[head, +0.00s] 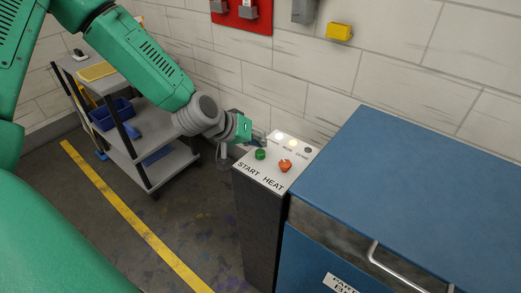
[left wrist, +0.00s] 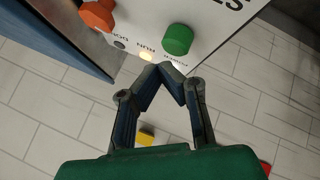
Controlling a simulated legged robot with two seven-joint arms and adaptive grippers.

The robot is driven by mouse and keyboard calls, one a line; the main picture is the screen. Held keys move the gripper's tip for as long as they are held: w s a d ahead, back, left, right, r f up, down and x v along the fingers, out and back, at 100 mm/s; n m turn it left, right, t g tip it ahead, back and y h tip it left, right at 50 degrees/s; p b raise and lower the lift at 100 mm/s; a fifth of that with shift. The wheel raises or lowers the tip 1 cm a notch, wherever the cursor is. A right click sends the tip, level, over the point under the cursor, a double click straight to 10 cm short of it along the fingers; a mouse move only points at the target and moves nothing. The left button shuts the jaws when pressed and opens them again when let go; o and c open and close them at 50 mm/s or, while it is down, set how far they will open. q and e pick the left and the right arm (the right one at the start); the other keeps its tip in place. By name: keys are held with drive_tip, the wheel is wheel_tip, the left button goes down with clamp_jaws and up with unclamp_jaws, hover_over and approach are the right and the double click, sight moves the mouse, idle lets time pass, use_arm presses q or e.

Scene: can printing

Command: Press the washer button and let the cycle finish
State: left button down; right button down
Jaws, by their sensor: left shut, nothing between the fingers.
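The control pedestal (head: 262,222) has a light top panel marked START and HEAT. A green button (head: 260,154) stands by START and an orange-red knob (head: 285,166) by HEAT. Both also show in the left wrist view, the green button (left wrist: 177,40) and the knob (left wrist: 97,15). My left gripper (head: 259,140) is shut and empty at the panel's far edge, its tips close to the green button; I cannot tell if they touch the panel. In the left wrist view its fingertips (left wrist: 172,72) meet just beside the green button. The blue washer (head: 425,165) stands right of the pedestal. My right gripper is not in view.
On the panel, a white light (head: 279,135) and a yellowish light (head: 293,142) glow; a third light (head: 308,150) is dark. A grey cart (head: 172,163) stands at left. A yellow box (head: 339,31) and a red board (head: 240,14) are on the wall.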

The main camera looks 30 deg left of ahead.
sight(259, 152)
use_arm(q)
drive_tip(key=shift+r, duration=0.1)
wheel_tip(259, 152, up, 5)
drive_tip(key=p, duration=0.4)
drive_tip(key=shift+p, duration=0.3)
drive_tip(key=shift+s, duration=0.1)
idle(0.4)
